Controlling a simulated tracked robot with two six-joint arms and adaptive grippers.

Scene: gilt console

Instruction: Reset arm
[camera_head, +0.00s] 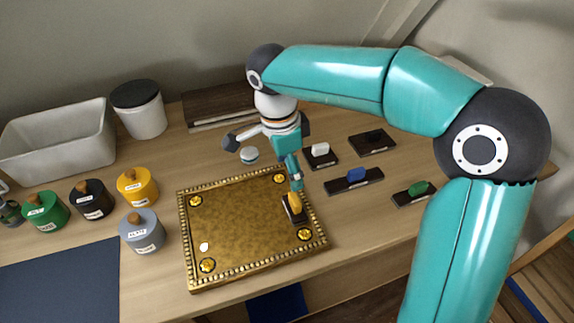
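My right arm comes in from the right and reaches over the gilt panel (235,228), a mottled gold board with a beaded rim and a gold rosette near each corner. My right gripper (296,187) points down at the panel's right side. It is just above or touching a yellow-topped block with a dark base (295,209). The fingers are small and partly hidden, so I cannot tell whether they hold the block. A small white spot (204,246) shows on the panel's lower left. My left gripper is not clearly in view.
Dark holders with a white block (319,149), a blue block (356,174) and a green block (418,188) lie right of the panel. Several lidded pots, including a yellow pot (138,188), stand left. A grey bin (57,143) and white canister (139,112) are behind them.

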